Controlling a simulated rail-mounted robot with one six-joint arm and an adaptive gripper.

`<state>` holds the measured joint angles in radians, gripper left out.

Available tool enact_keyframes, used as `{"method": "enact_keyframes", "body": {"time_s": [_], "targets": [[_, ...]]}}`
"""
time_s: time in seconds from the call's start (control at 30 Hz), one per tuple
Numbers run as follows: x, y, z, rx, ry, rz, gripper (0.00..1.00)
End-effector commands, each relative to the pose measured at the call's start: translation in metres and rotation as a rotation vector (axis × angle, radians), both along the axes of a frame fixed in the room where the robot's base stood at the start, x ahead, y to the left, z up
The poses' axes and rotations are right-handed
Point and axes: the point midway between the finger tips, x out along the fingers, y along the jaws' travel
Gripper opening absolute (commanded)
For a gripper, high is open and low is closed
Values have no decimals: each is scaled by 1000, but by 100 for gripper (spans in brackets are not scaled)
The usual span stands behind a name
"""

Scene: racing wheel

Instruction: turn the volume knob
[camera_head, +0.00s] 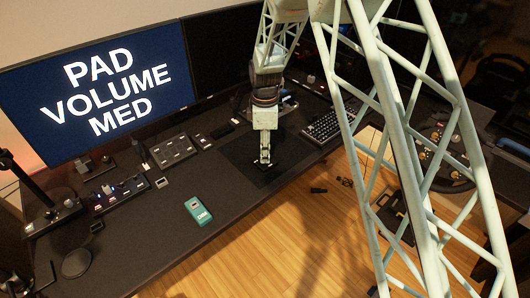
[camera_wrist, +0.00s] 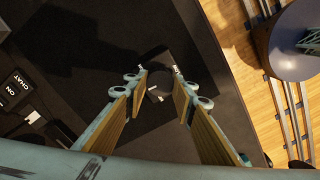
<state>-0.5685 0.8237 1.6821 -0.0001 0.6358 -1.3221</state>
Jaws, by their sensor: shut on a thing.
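My gripper (camera_head: 265,158) points down over the dark pad (camera_head: 240,152) on the desk, near its front edge. The left monitor (camera_head: 100,90) reads "PAD VOLUME MED" in white on blue.
A teal box (camera_head: 198,210) lies on the desk left of the pad. Button panels (camera_head: 172,151) stand behind it, and a keyboard (camera_head: 322,126) lies to the right. In the wrist view, keys marked "CHAT" and "ON" (camera_wrist: 8,97) show at left. Wooden floor (camera_head: 290,225) lies beyond the desk edge.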

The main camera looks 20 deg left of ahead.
Motion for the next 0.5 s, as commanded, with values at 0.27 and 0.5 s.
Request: {"method": "enact_keyframes", "body": {"time_s": [0.27,0.5], "targets": [[0,0,1,0,-1,-161,14],[0,0,1,0,0,-343,14]]}}
